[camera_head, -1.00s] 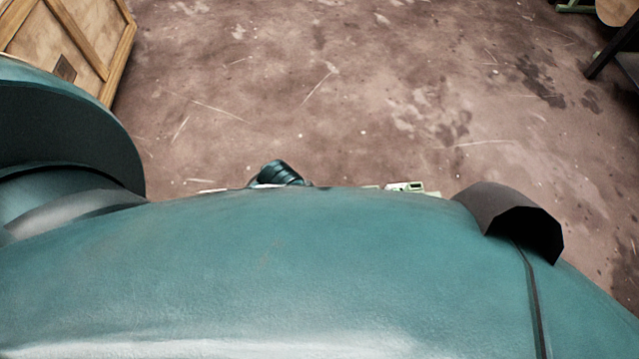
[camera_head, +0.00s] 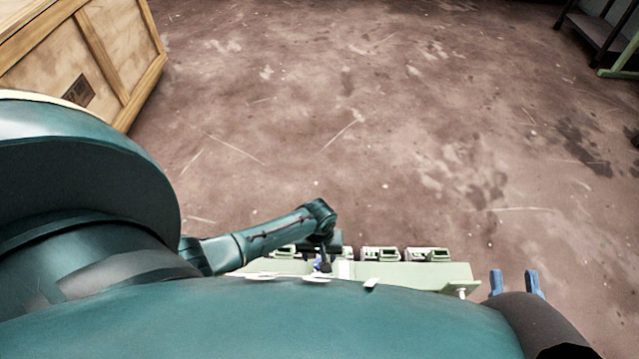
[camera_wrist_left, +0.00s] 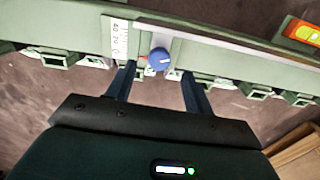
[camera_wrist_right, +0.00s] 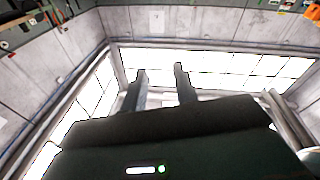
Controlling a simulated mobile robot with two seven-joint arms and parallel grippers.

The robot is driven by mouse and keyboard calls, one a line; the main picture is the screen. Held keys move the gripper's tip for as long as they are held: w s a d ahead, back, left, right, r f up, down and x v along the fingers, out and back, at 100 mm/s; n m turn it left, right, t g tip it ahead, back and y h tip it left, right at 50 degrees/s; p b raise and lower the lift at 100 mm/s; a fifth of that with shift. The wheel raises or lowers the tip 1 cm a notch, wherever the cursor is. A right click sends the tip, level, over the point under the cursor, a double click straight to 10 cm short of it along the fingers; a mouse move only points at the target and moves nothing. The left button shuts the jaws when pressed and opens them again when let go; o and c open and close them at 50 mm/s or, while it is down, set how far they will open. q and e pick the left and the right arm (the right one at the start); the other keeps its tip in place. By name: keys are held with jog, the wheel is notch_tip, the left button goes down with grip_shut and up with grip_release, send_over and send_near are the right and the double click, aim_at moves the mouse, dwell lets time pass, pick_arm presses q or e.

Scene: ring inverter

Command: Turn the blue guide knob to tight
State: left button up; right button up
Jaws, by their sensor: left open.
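The blue guide knob (camera_wrist_left: 158,60) sits on a pale green rail (camera_wrist_left: 225,58), beside a white scale (camera_wrist_left: 119,40) with printed numbers. A small red mark shows at the knob's left side. My left gripper (camera_wrist_left: 156,72) is open, with its two fingers apart on either side of the knob in the left wrist view. I cannot tell whether either finger touches it. In the head view the rail (camera_head: 430,274) lies ahead, and my left arm reaches over it. My right gripper (camera_head: 515,283) is open and empty, right of the rail; its fingers also show in the right wrist view (camera_wrist_right: 160,70).
Several pale green brackets (camera_head: 380,254) line the rail's far side. An orange and yellow part (camera_wrist_left: 303,32) is at the rail's right in the left wrist view. A wooden crate (camera_head: 110,40) stands at the far left. The floor beyond the rail is clear.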

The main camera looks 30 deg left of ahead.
pick_arm(q)
notch_tip(320, 180, down, 4)
jog(key=shift+f+b, duration=0.25)
jog(key=shift+b, duration=0.75)
pick_arm(e)
jog(key=shift+w+a+m, duration=0.25)
jog(key=shift+m, duration=0.05)
pick_arm(q)
jog(key=c, duration=1)
jog(key=shift+o, duration=0.2)
